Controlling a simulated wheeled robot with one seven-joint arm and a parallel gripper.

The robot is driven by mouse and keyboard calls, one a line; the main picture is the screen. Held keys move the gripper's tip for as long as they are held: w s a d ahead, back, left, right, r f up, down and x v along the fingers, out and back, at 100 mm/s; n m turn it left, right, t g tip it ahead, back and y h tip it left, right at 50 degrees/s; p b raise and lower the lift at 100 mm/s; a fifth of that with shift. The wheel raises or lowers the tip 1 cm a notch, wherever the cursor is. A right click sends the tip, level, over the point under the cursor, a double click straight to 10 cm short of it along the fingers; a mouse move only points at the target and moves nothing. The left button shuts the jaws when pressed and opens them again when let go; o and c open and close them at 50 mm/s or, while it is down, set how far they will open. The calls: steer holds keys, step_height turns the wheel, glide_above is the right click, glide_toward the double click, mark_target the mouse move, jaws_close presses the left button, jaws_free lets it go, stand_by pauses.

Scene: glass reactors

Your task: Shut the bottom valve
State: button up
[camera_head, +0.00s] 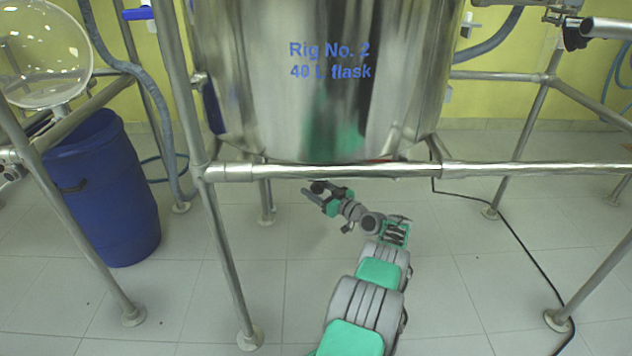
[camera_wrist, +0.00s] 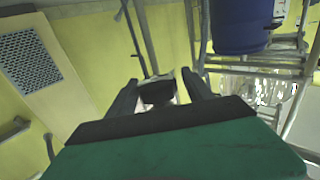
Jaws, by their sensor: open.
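The steel vessel marked "Rig No. 2 40 L flask" (camera_head: 290,110) hangs in the upper middle of the head view. My gripper (camera_head: 312,189) is low beneath its underside, behind the front rail. In the wrist view my gripper (camera_wrist: 160,78) is open, with one dark finger on each side. A dark blocky piece with a pale edge (camera_wrist: 157,92) shows between the fingers. It may be the bottom valve's handle, but I cannot tell for sure, nor whether the fingers touch it. The valve body under the vessel is not clearly visible.
A steel front rail (camera_head: 350,170) crosses above my arm, with frame legs (camera_head: 228,270) on both sides. A blue barrel (camera_head: 105,195) stands at left beside a round glass flask (camera_head: 45,50). A black cable (camera_head: 510,230) runs over the floor at right. The central floor is open.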

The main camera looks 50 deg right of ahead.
steer(key=shift+r+m+h+p, duration=0.35)
steer(key=shift+m+h+p, duration=0.55)
steer(key=shift+p, duration=1.35)
steer(key=m+h+p, duration=0.1)
steer(key=h+p, duration=0.1)
steer(key=p, duration=0.1)
steer(key=shift+a+g+h, duration=0.1)
steer(key=shift+g+h, duration=0.2)
steer(key=m+g+h+p, duration=0.1)
steer(key=h+p, duration=0.1)
steer(key=m+h+p, duration=0.1)
steer(key=h+p, duration=0.1)
steer(key=p, duration=0.1)
steer(key=shift+w+a+m+g, duration=0.1)
steer(key=shift+w+m+g, duration=0.05)
steer(key=shift+m+g, duration=0.25)
steer(key=shift+f+m+g+h+p, duration=0.25)
steer(key=shift+m+g+h+p, duration=0.25)
steer(key=shift+m+g+h, duration=0.4)
steer(key=shift+s+d+f+h, duration=0.1)
steer(key=shift+s+d+h, duration=0.1)
steer(key=shift+h, duration=0.1)
